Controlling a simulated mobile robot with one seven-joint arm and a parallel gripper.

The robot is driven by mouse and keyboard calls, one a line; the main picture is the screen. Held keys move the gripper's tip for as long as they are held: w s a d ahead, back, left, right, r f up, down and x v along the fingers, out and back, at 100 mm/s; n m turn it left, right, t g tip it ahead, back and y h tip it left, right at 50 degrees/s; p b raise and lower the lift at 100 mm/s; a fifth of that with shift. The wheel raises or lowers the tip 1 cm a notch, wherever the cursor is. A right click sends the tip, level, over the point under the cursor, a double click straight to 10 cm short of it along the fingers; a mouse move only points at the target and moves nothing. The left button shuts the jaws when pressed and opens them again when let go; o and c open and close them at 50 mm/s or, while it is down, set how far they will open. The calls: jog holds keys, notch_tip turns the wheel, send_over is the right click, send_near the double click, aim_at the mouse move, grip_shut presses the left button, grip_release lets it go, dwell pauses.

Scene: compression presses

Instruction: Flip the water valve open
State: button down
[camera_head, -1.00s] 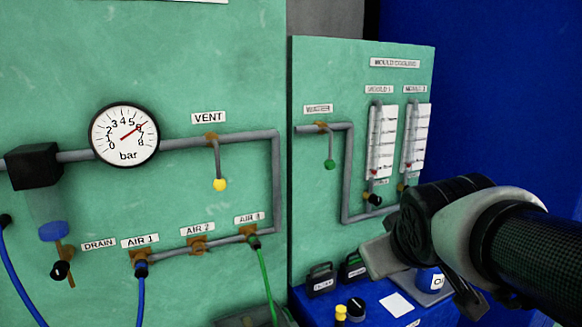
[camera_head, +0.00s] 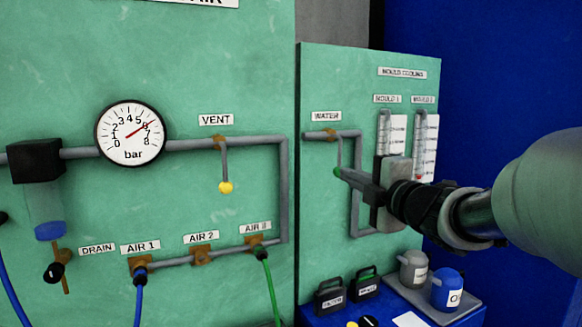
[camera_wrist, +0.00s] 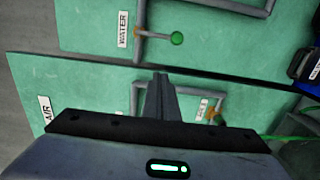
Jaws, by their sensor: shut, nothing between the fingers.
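The water valve (camera_head: 333,136) is a brass fitting on a grey pipe beside the WATER label (camera_head: 326,116). Its lever hangs straight down, across the pipe, and ends in a green knob (camera_head: 338,172). In the wrist view the green knob (camera_wrist: 177,38) shows clear, above my fingertips in the picture. My gripper (camera_head: 347,175) is shut and empty. In the head view its tips overlap or lie right beside the knob; I cannot tell whether they touch. The wrist view shows the shut fingers (camera_wrist: 160,80) with a visible gap to the knob.
Two flow meters (camera_head: 425,145) are on the same green panel behind my gripper. The left panel holds a gauge (camera_head: 130,133), a yellow-knobbed vent lever (camera_head: 225,187) and air valves. Below are dark cases (camera_head: 330,297) and a blue container (camera_head: 447,289) on a blue surface.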

aim_at(340, 164)
jog(key=w+p, duration=0.1)
jog(key=w, duration=1)
jog(key=shift+w, duration=0.3)
